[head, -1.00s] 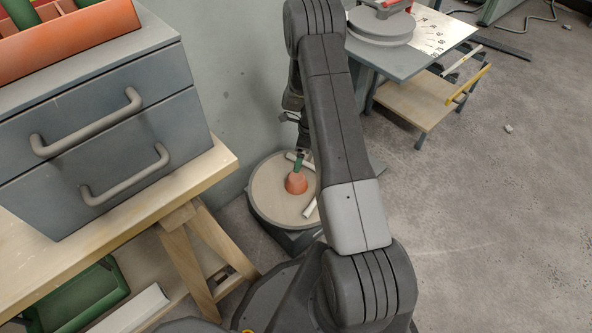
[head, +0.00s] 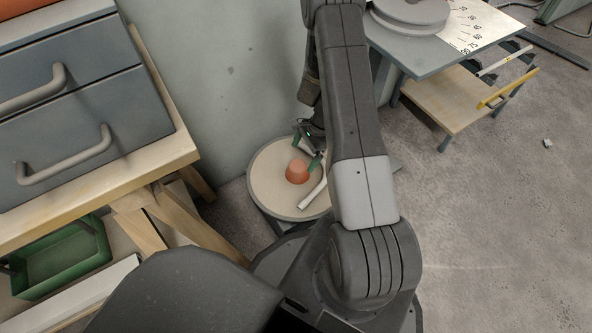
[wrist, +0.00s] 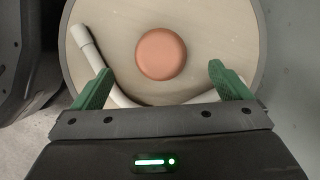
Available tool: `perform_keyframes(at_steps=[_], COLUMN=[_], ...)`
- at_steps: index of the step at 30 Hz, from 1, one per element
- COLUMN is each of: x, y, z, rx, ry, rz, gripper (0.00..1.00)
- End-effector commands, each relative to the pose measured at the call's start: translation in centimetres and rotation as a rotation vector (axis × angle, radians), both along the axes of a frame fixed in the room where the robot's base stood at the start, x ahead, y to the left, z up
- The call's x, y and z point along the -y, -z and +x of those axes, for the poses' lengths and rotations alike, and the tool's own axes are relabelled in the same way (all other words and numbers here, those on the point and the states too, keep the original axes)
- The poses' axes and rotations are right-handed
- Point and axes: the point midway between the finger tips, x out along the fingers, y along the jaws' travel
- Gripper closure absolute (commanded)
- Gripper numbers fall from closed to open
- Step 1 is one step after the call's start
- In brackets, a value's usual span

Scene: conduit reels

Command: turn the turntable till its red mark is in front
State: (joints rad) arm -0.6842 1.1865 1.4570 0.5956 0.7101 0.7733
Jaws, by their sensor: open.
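The turntable (head: 262,185) is a round, pale wooden disc with a grey rim, low beside the wall; it also fills much of the wrist view (wrist: 210,35). An orange-red rounded knob (head: 297,171) stands at its middle and shows in the wrist view (wrist: 161,54). A bent white pipe (head: 314,193) lies on the disc, with a collar at one end, in the wrist view (wrist: 84,42). My gripper (wrist: 160,85) is open above the disc, its green fingers apart on either side of the knob's near side. I see no separate red mark on the rim.
A workbench (head: 150,185) with grey drawers stands at left, a green bin (head: 62,262) below it. At right is a grey table (head: 415,55) with a round plate and a marked scale, and a low wooden shelf (head: 445,100). Floor at right is mostly clear.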

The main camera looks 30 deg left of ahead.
Motion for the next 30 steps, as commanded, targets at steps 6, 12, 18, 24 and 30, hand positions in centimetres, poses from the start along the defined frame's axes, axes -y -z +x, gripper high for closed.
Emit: perform_keyframes(at_steps=[6,12,18,24,30], x=[-1.0,-1.6,-1.8,-1.8,-1.8], y=[4.8,7.2,7.9,7.9,7.9], z=[-1.6,-2.5,-2.7,-2.7,-2.7], rx=[-0.002,-0.002,0.000,0.000,0.000], ry=[0.000,0.000,0.001,0.001,0.001], rz=[-0.001,-0.001,0.000,0.000,0.000], gripper=[0.03,0.03,0.03,0.03,0.35])
